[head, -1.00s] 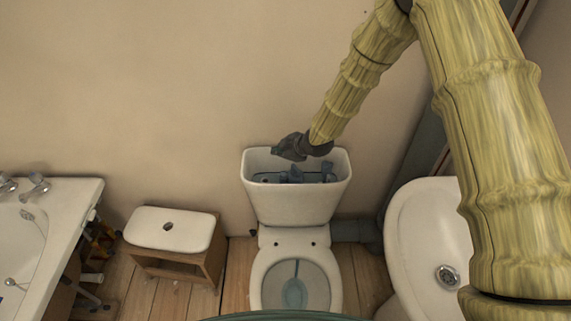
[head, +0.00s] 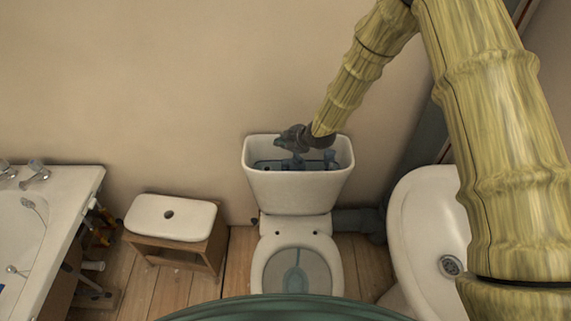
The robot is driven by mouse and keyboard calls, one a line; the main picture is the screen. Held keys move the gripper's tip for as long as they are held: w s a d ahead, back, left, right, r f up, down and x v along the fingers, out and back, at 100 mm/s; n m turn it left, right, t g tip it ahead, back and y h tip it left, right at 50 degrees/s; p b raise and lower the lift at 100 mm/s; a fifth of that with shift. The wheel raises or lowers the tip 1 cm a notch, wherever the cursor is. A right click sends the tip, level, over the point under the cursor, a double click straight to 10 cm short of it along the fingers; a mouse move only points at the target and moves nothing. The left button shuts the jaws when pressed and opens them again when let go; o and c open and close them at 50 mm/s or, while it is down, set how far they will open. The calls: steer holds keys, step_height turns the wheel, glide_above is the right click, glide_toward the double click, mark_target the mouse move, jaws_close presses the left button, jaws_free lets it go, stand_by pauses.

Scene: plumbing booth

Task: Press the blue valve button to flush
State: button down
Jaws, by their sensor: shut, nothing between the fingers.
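The toilet cistern (head: 297,190) stands against the wall with its top open. Blue-grey valve parts (head: 268,166) show inside it; I cannot pick out the button itself, as my gripper covers part of the opening. My gripper (head: 287,142) is shut and empty, over the back part of the open cistern, pointing left. Its dark fingers overlap the valve parts in the picture, and I cannot tell if they touch. The toilet bowl (head: 296,273) is below the cistern, with bluish water in it.
A white sink (head: 425,215) stands right of the toilet, under my arm. A wooden stool with a white top (head: 171,218) is at left, beside a bathtub (head: 60,205). Wooden floor (head: 240,262) shows between stool and toilet. A grey pipe (head: 357,221) runs right of the cistern.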

mark_target(283, 163)
steer(key=shift+f+b, duration=1.4)
steer(key=shift+f, duration=1.5)
steer(key=shift+f, duration=0.15)
steer(key=shift+f, duration=0.25)
steer(key=shift+f+b, duration=0.55)
steer(key=shift+b, duration=0.05)
steer(key=shift+r, duration=0.15)
steer(key=shift+r+p, duration=0.55)
steer(key=shift+r, duration=0.4)
steer(key=shift+r+p, duration=1.35)
steer(key=shift+r, duration=1.05)
